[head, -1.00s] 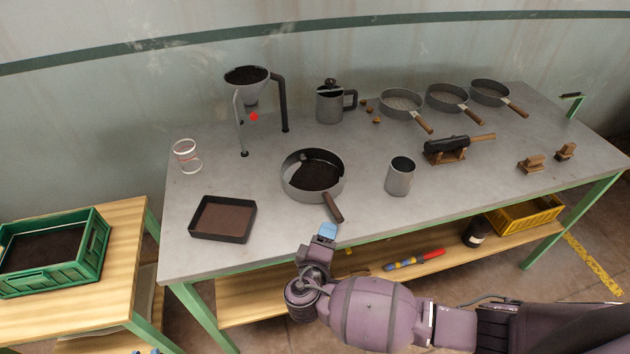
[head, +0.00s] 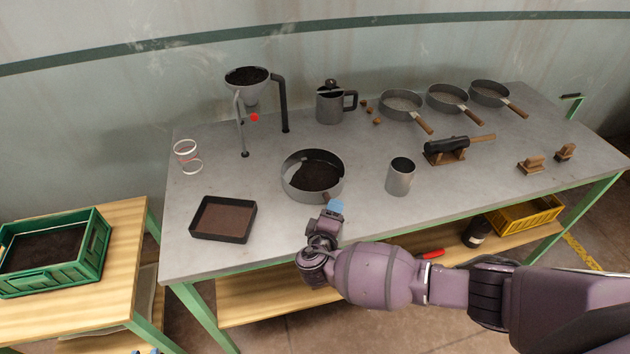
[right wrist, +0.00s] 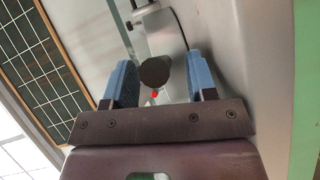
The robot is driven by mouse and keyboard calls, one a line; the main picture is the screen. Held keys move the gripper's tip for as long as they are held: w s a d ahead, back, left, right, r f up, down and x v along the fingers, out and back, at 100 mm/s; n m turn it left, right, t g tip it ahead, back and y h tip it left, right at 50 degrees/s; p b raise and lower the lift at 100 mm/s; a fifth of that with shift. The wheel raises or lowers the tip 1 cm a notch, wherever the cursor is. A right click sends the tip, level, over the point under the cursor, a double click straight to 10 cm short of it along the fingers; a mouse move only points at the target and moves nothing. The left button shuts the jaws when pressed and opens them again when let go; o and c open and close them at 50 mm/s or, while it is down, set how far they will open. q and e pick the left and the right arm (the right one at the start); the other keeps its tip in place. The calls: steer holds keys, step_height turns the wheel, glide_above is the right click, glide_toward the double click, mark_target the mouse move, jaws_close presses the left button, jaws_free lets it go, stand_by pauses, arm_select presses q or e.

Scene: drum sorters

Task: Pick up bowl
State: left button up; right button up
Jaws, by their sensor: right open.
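A round grey bowl-like pan (head: 314,155) with dark material inside stands near the front middle of the grey table. A small brown piece, perhaps its handle (head: 325,197), shows at its front rim. My right gripper (head: 334,206) is just in front of that rim, at the table's front edge. In the right wrist view the blue fingers of the right gripper (right wrist: 161,80) stand apart. A dark oval thing shows between them; I cannot tell what it is or how near.
A black tray (head: 251,222) lies left of the pan and a grey cup (head: 400,178) stands right. Behind are a funnel on a stand (head: 283,100) and a lidded pot (head: 331,106). A green crate (head: 103,250) sits on a wooden side table at left.

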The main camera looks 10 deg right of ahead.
jaws_close()
stand_by(0.4)
steer(key=shift+r, duration=0.15)
